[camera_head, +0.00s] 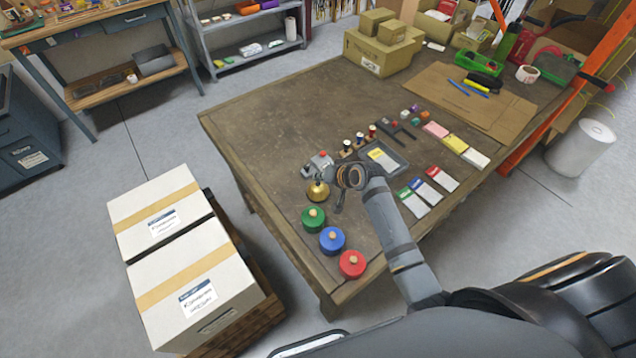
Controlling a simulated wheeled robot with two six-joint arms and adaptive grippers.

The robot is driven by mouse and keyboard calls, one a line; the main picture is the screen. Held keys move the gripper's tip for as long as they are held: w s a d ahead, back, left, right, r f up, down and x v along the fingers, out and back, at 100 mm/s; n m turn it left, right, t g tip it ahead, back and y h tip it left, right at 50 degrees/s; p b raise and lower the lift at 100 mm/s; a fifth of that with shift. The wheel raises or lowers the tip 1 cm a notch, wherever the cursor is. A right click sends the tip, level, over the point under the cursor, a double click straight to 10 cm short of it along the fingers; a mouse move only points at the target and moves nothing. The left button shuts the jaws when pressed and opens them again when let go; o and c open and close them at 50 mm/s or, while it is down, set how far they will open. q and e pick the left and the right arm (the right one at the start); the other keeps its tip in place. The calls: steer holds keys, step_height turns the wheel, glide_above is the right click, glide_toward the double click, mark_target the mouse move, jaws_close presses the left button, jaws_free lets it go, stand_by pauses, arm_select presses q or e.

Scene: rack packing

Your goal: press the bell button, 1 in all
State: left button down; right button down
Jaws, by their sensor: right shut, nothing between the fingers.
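The brass bell (318,191) stands on the wooden table (255,130) near its left edge, with a small button on top. My right arm reaches in from the lower right. My left gripper is not in view.
Cards and small parts lie to the right. The table's far left is bare.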

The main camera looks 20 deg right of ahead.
steer(key=shift+f, duration=0.1)
stand_by(0.4)
steer(key=shift+f, duration=0.3)
steer(key=shift+f, duration=0.5)
stand_by(0.5)
steer(key=shift+r, duration=0.1)
steer(key=shift+r+p, duration=0.8)
steer(key=shift+p, duration=0.15)
steer(key=shift+r, duration=0.1)
step_height(320, 180, up, 5)
steer(key=p, duration=0.5)
